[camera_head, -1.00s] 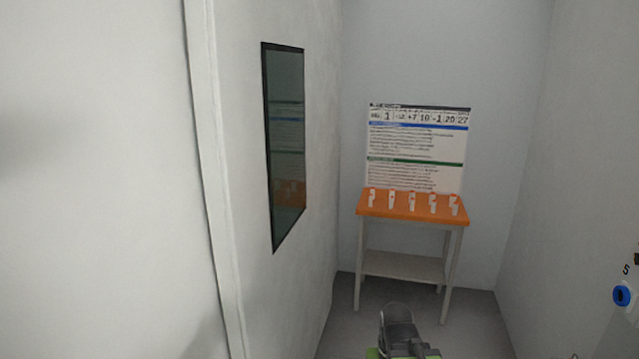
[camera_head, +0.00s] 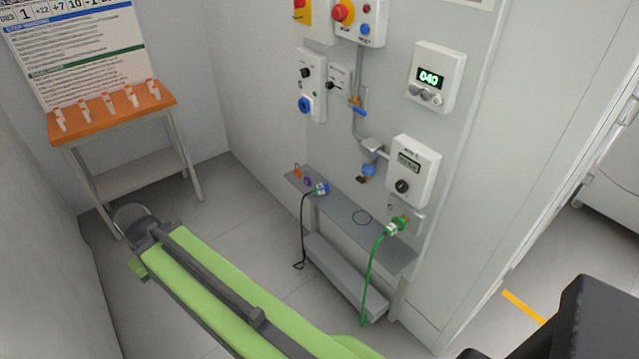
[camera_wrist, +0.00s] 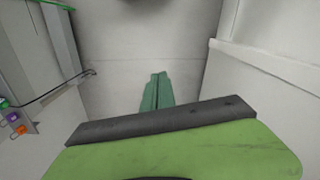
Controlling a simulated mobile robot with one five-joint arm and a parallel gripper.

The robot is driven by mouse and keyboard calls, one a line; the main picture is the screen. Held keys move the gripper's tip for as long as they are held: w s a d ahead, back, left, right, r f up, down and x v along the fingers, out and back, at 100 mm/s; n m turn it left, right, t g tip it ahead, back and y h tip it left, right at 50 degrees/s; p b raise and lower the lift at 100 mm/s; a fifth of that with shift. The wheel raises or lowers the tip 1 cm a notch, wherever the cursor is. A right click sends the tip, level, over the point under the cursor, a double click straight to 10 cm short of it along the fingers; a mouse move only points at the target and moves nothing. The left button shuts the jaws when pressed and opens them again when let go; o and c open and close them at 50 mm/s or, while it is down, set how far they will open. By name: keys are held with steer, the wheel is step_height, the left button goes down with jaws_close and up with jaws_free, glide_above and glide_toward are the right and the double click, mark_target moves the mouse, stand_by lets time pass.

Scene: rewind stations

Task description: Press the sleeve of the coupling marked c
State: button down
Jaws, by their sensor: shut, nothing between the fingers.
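A blue and white coupling (camera_head: 321,188) with a black hose lies at the shelf's left part. My gripper (camera_wrist: 156,93) shows in the wrist view as two teal fingers side by side, shut and empty over bare floor, apart from the couplings.
The grey shelf (camera_head: 350,220) juts from the panel, with small orange (camera_head: 297,170) and purple (camera_head: 308,182) parts on it. Hoses hang below. An orange-topped table (camera_head: 112,112) with several white and red items stands at the left. Floor between is clear.

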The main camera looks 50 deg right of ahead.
stand_by(0.3)
steer(key=s+d+r+m+g+h, duration=0.1)
steer(key=s+d+m+h, duration=0.1)
steer(key=d+m, duration=1.05)
steer(key=s+d+r+m+g+h, duration=0.1)
steer(key=d+m+h, duration=0.2)
steer(key=d+m, duration=1)
steer(key=s+d+r+m+g, duration=0.2)
steer(key=s+d+m, duration=1)
steer(key=s+d, duration=1.4)
steer(key=shift+d+g+y+b, duration=0.25)
steer(key=shift+g+b, duration=0.2)
steer(key=shift+g, duration=0.55)
steer(key=shift+f, duration=0.1)
